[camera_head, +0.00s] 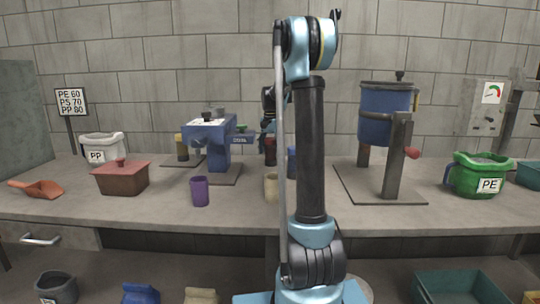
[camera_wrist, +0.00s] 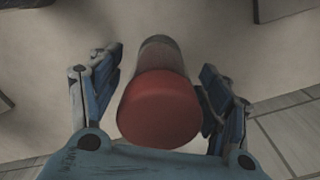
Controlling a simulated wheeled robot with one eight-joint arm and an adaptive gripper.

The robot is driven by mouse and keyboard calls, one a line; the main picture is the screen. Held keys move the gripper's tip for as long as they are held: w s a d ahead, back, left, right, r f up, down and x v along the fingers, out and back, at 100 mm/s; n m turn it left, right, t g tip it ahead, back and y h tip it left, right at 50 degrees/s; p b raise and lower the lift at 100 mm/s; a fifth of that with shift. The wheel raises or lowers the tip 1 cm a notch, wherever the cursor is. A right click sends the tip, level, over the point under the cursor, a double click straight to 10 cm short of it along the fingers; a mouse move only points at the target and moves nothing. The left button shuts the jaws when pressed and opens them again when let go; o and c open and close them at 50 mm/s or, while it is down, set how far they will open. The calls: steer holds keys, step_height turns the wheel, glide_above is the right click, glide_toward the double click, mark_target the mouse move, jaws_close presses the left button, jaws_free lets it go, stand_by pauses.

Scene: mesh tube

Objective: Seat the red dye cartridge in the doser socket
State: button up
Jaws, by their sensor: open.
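The red dye cartridge (camera_wrist: 160,105) is a cylinder with a red end and a grey-brown far part. In the wrist view it stands between the two fingers of my gripper (camera_wrist: 160,92), which is open. Gaps show on the left; on the right the finger is close to the cartridge, and I cannot tell whether it touches. In the head view a small red cylinder (camera_head: 270,152) shows beside my arm, partly hidden. The blue machine (camera_head: 208,142) on a grey base stands left of it; I cannot make out a socket on it.
A purple cup (camera_head: 200,191) and a beige cup (camera_head: 271,187) stand at the bench front. A blue cylinder (camera_head: 292,162) is partly behind my arm. A blue drum (camera_head: 386,115) on a stand is right; a green PE tub (camera_head: 465,176) is farther right. A brown lidded box (camera_head: 122,178) is left.

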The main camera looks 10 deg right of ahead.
steer(key=c, duration=1.2)
steer(key=shift+c, duration=0.2)
